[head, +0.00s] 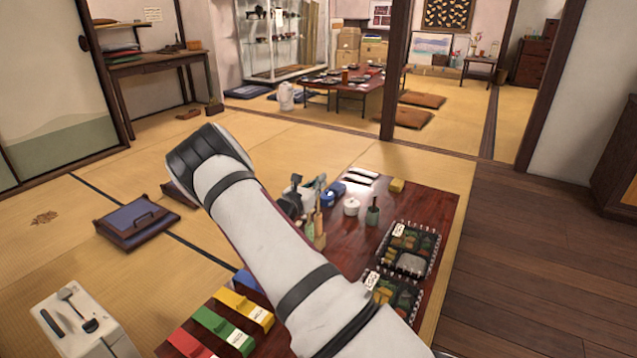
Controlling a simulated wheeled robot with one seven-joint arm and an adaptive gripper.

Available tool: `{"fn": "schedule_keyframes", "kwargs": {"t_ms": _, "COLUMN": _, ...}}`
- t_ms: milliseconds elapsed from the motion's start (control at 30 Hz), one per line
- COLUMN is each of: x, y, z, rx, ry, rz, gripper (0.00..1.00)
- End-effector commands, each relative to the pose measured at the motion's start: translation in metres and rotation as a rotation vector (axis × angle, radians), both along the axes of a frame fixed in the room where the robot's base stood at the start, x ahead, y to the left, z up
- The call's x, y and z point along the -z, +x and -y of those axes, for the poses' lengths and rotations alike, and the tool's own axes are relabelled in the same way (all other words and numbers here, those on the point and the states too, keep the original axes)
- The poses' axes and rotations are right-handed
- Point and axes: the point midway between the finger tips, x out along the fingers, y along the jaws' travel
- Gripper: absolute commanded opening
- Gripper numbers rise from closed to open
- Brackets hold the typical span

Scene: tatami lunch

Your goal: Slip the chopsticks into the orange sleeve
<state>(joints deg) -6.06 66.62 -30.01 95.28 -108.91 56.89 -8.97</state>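Several flat, labelled sleeves lie in a row at the near left of the low dark red table (445,210). They include a red sleeve (188,343), a green sleeve (221,327) and a yellow sleeve (243,306). I cannot make out an orange sleeve; my arm covers the table to the right of the yellow one. My gripper (307,198) shows small and dark beyond my arm, over the table's left part. A thin tan upright piece (318,222) stands beside it, possibly chopsticks or a holder. I cannot tell whether the gripper's fingers grip anything.
A blue item (334,192), a white lidded pot (351,206) and a dark green cup (373,215) stand beyond my arm. Filled lunch boxes (408,247) lie at the table's right. A white box (75,325) with utensils stands at lower left.

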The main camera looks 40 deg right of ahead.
Motion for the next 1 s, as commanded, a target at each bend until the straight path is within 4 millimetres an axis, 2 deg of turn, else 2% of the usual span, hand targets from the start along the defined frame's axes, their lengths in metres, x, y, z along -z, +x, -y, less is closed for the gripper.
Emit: {"fn": "schedule_keyframes", "kwargs": {"t_ms": 1000, "x": 0.02, "y": 0.0, "z": 0.0, "rx": 0.0, "ry": 0.0, "rz": 0.0, "gripper": 0.0}}
